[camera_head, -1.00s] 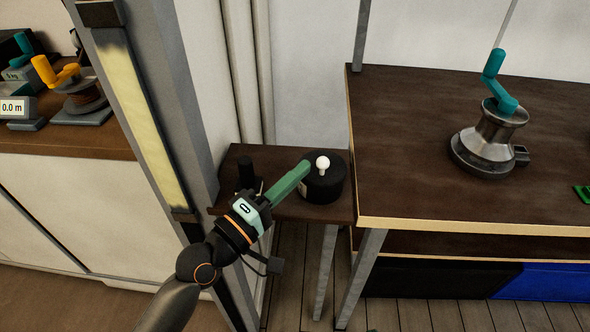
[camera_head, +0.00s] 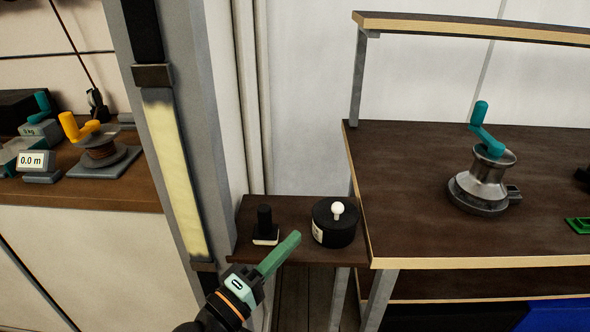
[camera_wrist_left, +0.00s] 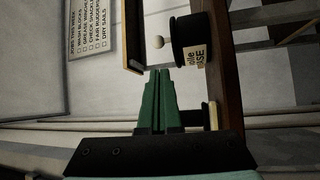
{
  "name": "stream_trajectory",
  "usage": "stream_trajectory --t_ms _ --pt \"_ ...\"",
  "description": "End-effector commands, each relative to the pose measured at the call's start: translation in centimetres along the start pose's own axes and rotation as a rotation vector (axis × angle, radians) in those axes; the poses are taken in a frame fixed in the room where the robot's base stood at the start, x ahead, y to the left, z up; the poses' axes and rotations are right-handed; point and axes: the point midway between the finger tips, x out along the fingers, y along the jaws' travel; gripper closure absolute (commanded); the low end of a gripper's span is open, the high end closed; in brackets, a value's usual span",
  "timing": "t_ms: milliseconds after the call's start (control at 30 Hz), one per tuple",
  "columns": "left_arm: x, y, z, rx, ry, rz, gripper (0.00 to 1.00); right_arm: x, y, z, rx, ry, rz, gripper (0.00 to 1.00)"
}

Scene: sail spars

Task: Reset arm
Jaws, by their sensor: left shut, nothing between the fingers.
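My left gripper (camera_head: 290,243) has green fingers and comes in from the lower left in the head view. It is shut and empty, in front of a small brown side shelf (camera_head: 290,205). Its fingers also show shut together in the left wrist view (camera_wrist_left: 158,75). A black round drum with a white knob (camera_head: 335,232) stands on the shelf, a little right of the fingertips and apart from them in the head view. The drum also shows in the left wrist view (camera_wrist_left: 190,40), with a partly readable label. My right gripper is not in view.
A black stick-like control (camera_head: 265,226) stands on the shelf's left. A winch with a teal handle (camera_head: 485,183) stands on the brown bench (camera_head: 410,180) at right. A grey post (camera_head: 175,130) rises at left. A yellow-handled reel (camera_head: 100,150) sits on the left counter (camera_head: 90,190).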

Motion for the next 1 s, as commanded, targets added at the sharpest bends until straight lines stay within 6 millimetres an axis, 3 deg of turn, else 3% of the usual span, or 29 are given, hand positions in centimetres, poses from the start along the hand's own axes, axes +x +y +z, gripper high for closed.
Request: stream_trajectory --t_ms 167,267,367,500,600,800,1000 --pt "-1.1 -1.6 1.0 0.104 -0.038 -0.084 1.00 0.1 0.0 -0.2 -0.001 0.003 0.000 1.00" --pt "-3.3 -4.2 2.1 0.263 -0.100 -0.223 1.00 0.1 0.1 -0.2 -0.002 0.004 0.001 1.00" --pt "-6.7 -7.7 2.8 0.454 -0.189 -0.413 1.00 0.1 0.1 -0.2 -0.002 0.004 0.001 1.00" --pt "-13.0 -12.1 2.8 0.674 -0.334 -0.692 1.00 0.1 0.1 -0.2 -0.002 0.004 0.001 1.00" --pt "-17.2 -14.0 2.5 0.770 -0.430 -0.856 1.00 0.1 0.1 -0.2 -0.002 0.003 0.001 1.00" --pt "-24.2 -15.8 1.9 0.867 -0.588 -1.099 1.00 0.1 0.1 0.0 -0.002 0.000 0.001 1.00" --pt "-30.4 -16.0 1.4 0.898 -0.733 -1.299 1.00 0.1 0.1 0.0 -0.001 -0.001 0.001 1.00"
